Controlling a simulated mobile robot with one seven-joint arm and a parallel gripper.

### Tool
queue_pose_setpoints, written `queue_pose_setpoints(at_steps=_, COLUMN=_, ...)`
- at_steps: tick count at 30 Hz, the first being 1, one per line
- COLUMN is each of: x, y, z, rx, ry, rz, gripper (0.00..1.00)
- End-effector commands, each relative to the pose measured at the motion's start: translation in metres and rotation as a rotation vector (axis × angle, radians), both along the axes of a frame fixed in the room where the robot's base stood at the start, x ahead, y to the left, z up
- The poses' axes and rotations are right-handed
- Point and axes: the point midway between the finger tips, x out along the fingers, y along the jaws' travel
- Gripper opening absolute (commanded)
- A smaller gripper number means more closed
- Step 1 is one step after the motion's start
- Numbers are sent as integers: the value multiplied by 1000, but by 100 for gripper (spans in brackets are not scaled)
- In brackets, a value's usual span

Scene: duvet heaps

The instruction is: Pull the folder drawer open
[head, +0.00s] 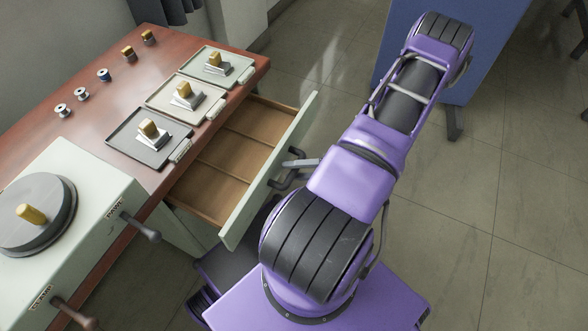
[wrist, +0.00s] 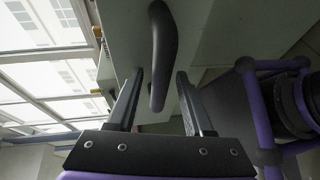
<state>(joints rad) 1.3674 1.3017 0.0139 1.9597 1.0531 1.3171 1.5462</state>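The drawer (head: 234,150) stands pulled out from the desk, with a bare wooden inside split by thin dividers and a pale green front (head: 270,172). Its dark bar handle (head: 284,182) is on the outer face of that front; in the wrist view the handle (wrist: 162,50) shows as a curved dark bar. My gripper (wrist: 160,72) is open, with one finger on each side of the handle and a visible gap on both sides. In the head view my gripper (head: 303,162) is at the handle, partly hidden by my purple arm.
The reddish desk top (head: 88,130) holds several trays with stamp-like blocks and several small spools. A pale machine with a round dark plate (head: 40,225) and side knobs stands at lower left. A blue panel (head: 478,75) stands at upper right.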

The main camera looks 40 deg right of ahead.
Motion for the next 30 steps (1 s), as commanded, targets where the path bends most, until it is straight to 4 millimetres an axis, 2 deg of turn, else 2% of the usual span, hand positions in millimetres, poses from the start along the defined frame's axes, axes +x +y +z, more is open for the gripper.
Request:
queue_pose_setpoints(at_steps=12, x=0, y=0, z=0, rx=1, ry=1, rz=1, gripper=55)
queue_pose_setpoints(at_steps=17, x=-7, y=-7, z=2, rx=-1, ry=-1, rz=0, gripper=55)
queue_pose_setpoints(at_steps=23, x=-37, y=-34, z=8, rx=-3, ry=2, rz=-3, gripper=55)
queue_pose_setpoints(at_steps=30, x=-80, y=-74, z=19, rx=-3, ry=1, rz=-2, gripper=55)
